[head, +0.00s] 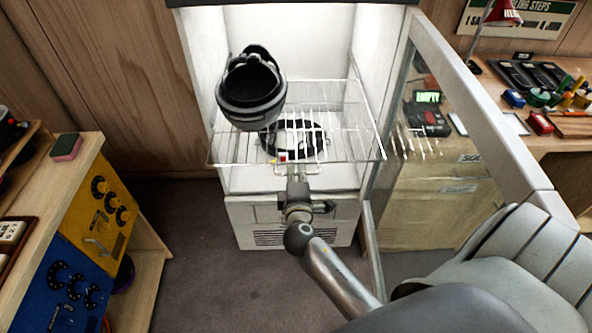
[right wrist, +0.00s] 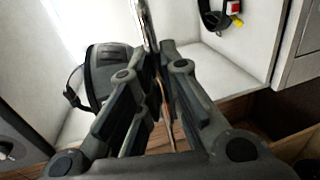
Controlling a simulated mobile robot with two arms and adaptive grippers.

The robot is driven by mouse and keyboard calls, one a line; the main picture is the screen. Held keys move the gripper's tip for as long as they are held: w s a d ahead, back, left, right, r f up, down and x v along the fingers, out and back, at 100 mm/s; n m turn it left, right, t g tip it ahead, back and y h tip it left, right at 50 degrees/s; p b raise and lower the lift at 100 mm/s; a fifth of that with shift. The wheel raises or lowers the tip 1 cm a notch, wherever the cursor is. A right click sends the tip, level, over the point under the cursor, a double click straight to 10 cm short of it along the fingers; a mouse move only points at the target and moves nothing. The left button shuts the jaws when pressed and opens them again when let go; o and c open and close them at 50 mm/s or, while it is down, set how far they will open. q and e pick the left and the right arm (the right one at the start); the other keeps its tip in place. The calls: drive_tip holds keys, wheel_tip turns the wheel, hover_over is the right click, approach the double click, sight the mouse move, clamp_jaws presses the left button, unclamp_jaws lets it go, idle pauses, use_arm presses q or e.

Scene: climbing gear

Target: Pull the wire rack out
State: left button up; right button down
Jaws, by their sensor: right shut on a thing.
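The wire rack (head: 345,150) is a light metal grid in the open white cabinet. Its front edge appears to stick out past the cabinet opening. A dark grey helmet (head: 250,92) appears to sit on its left part; the helmet also shows in the right wrist view (right wrist: 104,70). A black strap-like item (head: 292,137) shows through the wires, apparently below the rack. My right gripper (head: 297,171) is at the middle of the rack's front edge, shut on it. The right wrist view shows its fingers (right wrist: 155,58) closed around a thin metal part. My left gripper is not in view.
The glass cabinet door (head: 480,110) stands open on the right, close to my right arm. A workbench (head: 560,148) with small gear is behind it. A shelf unit with yellow and blue panels (head: 100,210) stands at left. Carpet (head: 190,230) before the cabinet's left side is clear.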

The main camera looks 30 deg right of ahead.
drive_tip(key=c, duration=1.6)
unclamp_jaws()
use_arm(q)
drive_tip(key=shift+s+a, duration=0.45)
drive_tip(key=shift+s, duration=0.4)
use_arm(e)
drive_tip(key=shift+o, duration=0.2)
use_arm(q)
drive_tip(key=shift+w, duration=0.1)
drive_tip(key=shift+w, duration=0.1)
use_arm(e)
drive_tip(key=v, duration=1.2)
